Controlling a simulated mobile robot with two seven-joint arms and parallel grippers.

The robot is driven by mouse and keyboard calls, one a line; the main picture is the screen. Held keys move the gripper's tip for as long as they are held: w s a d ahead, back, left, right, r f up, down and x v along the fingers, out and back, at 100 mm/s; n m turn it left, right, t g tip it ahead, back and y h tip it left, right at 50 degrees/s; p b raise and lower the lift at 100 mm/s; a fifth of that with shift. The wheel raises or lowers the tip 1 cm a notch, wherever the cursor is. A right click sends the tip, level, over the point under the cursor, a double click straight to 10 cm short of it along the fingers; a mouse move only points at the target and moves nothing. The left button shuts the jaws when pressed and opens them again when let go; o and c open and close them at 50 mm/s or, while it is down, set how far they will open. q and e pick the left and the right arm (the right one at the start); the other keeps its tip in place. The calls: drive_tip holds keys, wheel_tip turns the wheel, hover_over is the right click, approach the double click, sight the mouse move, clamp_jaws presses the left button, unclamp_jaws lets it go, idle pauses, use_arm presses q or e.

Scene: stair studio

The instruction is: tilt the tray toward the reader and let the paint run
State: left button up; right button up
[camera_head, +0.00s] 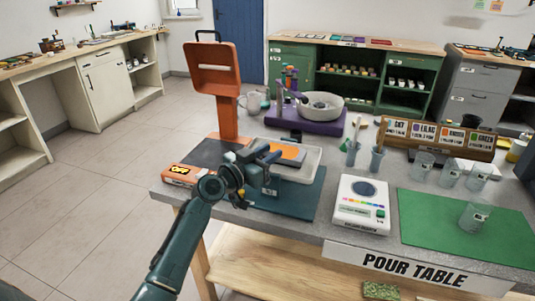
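An orange upright stand (226,117) is behind and left of the tray. A white device (361,210) with a round dial and coloured strip is to the right; I cannot tell which is the reader. My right gripper is not in view.
A red box reading OFF (180,176) is at the table's left corner. Clear cups (423,163) and a green mat (460,225) are on the right. A purple base with a white bowl (322,106) stands behind. Narrow cups with tools (353,150) stand right of the tray.

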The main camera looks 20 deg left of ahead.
use_arm(q)
clamp_jaws()
drive_tip(key=shift+d+m+g+p, duration=0.35)
drive_tip(key=shift+d+m, duration=0.2)
drive_tip(key=shift+m, duration=0.15)
drive_tip(key=shift+d+f+m, duration=0.15)
drive_tip(key=shift+d+m, duration=0.35)
drive_tip(key=shift+o, duration=2.3)
unclamp_jaws()
drive_tip(key=shift+s, duration=0.1)
drive_tip(key=v, duration=1.3)
drive_tip(key=shift+r+b, duration=0.25)
drive_tip(key=shift+b, duration=0.05)
drive_tip(key=shift+s+d, duration=0.1)
